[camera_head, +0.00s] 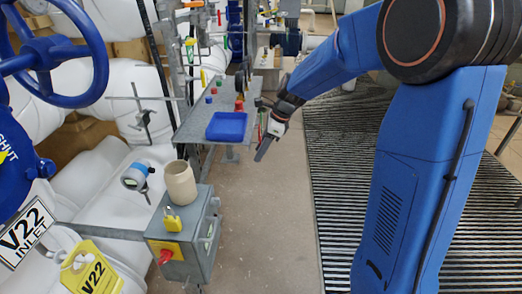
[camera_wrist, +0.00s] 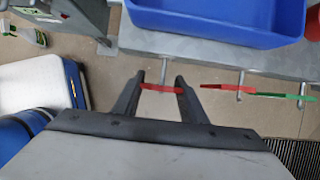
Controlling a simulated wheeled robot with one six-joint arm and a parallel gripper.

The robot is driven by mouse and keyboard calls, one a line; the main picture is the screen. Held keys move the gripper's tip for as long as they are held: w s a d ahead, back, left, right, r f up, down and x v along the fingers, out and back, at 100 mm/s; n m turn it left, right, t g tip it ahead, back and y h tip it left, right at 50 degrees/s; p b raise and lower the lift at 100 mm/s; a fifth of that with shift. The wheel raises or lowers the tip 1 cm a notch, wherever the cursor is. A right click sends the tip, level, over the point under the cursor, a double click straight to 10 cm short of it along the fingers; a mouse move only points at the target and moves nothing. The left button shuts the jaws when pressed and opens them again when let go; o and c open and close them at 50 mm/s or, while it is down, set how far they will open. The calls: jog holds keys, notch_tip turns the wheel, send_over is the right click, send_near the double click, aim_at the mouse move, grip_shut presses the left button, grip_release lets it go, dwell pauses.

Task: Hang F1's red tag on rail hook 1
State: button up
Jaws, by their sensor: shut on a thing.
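My gripper (camera_head: 264,152) is beside the right edge of the grey shelf in the head view. In the wrist view my gripper (camera_wrist: 161,84) is shut on a red tag (camera_wrist: 160,88), seen nearly edge-on. A hook (camera_wrist: 165,66) at the shelf edge lies just beyond the held tag; whether they touch I cannot tell. To the right, another red tag (camera_wrist: 216,87) is at a second hook (camera_wrist: 242,78), and a green tag (camera_wrist: 283,96) is at a third hook (camera_wrist: 302,91). No hook numbers or tag lettering are legible.
A blue tray (camera_head: 227,126) sits on the grey shelf (camera_head: 194,128); its wall (camera_wrist: 215,30) is close above the hooks in the wrist view. A grey box (camera_head: 190,247) carries a yellow padlock (camera_head: 172,220) and a beige cup (camera_head: 180,183).

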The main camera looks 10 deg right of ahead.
jog(key=shift+w+a, duration=0.1)
jog(key=shift+a, duration=0.4)
jog(key=shift+f, duration=0.4)
dwell(0.8)
jog(key=o, duration=0.9)
